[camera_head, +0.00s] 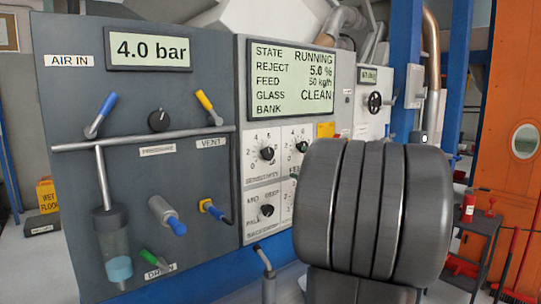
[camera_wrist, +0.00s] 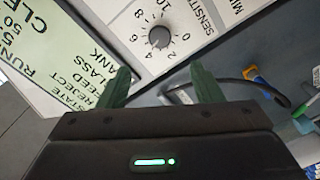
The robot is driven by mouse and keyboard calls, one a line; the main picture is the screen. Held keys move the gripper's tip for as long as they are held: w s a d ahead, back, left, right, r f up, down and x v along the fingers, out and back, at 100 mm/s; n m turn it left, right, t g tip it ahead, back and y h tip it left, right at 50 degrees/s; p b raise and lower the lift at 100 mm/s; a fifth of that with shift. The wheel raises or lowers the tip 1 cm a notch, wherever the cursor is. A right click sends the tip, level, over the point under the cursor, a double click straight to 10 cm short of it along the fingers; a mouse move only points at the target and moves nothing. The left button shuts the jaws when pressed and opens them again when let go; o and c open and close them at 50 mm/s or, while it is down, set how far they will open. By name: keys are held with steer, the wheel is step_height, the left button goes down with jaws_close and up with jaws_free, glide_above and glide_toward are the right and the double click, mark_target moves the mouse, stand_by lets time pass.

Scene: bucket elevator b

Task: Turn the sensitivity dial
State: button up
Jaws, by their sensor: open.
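The sensitivity dial (camera_head: 267,153) is a round black knob on a white scale plate, numbered 0 to 10, below the status screen. It also shows in the wrist view (camera_wrist: 159,37), with the word SENSITIVITY partly in sight beside it. My gripper (camera_wrist: 161,75) is open and empty. Its two green fingertips point at the panel, one on each side of the dial's line, and appear short of the knob. Which number the dial's mark points at is too small to tell.
Other knobs sit close by: a feed dial (camera_head: 302,146) and a lower dial (camera_head: 267,210). The status screen (camera_head: 291,83) reads RUNNING. Blue (camera_head: 101,114) and yellow (camera_head: 204,100) levers and a blue-ended fitting (camera_head: 167,215) stick out on the left.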

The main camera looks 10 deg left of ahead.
mark_target(269, 154)
steer(key=x, duration=1.3)
steer(key=shift+d, duration=0.1)
steer(key=shift+p, duration=0.35)
steer(key=c, duration=1)
